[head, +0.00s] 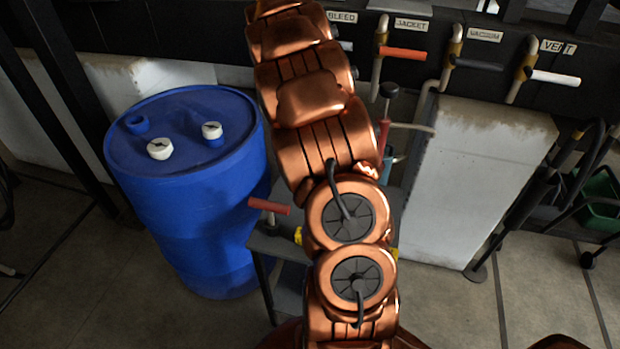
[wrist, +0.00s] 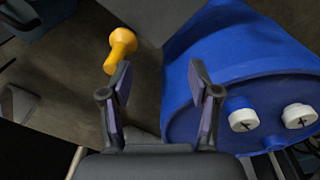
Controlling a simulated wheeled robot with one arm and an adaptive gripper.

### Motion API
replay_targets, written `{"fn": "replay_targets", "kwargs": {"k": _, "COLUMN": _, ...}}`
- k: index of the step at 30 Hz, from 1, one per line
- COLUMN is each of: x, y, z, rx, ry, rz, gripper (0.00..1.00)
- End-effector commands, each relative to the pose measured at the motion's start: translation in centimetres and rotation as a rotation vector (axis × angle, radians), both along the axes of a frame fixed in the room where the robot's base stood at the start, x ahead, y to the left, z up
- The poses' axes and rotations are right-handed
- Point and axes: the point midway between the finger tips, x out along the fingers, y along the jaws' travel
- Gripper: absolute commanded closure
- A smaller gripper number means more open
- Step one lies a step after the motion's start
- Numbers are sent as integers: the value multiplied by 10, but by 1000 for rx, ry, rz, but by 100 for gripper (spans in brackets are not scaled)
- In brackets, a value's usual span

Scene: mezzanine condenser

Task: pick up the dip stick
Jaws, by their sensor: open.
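I cannot pick out the dip stick for certain in either view. A yellow object with a rounded knob and a narrower neck (wrist: 121,46) shows in the wrist view, just beyond the left fingertip; I cannot tell what it is. My gripper (wrist: 158,82) is open, with nothing between its fingers. In the head view my copper arm covers the middle of the picture and the gripper cannot be made out.
A blue drum (head: 195,200) with white caps stands left of my arm; it also shows right of my gripper (wrist: 235,55). A grey cart (head: 280,246) with a red-handled item (head: 268,206) is partly hidden by my arm. Labelled valve handles (head: 403,53) line the back.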

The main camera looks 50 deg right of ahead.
Motion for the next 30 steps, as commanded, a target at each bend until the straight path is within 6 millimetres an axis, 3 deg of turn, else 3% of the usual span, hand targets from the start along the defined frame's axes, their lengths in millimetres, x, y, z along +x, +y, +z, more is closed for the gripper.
{"fn": "replay_targets", "kwargs": {"k": 6, "x": 16, "y": -60, "z": -38, "rx": 7, "ry": -32, "rz": -1, "gripper": 39}}
{"fn": "replay_targets", "kwargs": {"k": 13, "x": 25, "y": -105, "z": -68, "rx": 13, "ry": -74, "rz": 9, "gripper": 39}}
{"fn": "replay_targets", "kwargs": {"k": 20, "x": 28, "y": -122, "z": -81, "rx": 17, "ry": -92, "rz": 16, "gripper": 39}}
{"fn": "replay_targets", "kwargs": {"k": 30, "x": 32, "y": -124, "z": -107, "rx": 19, "ry": -93, "rz": 17, "gripper": 39}}
